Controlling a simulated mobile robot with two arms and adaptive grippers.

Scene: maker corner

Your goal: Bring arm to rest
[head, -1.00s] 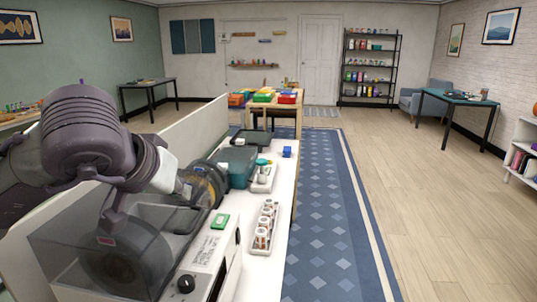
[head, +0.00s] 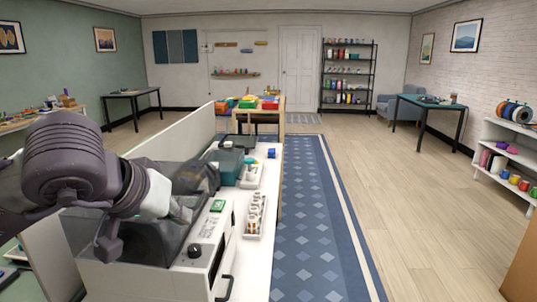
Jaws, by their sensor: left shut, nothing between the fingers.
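My left arm comes in from the left in the head view, with a dark purple-grey joint and a pale wrist section. My left gripper (head: 184,208) is small and dark, beside and partly in front of the smoky clear cover of the machine. Its fingers are shut with nothing between them. The fingertips blend into the dark cover, so I cannot tell whether they touch it. My right gripper is not in view.
A white machine (head: 207,262) with a black knob stands below the arm on the white bench. A tray of small bottles (head: 256,216) and a teal case (head: 229,168) lie beyond. A low partition (head: 180,133) runs along the left. The blue rug (head: 312,220) is clear.

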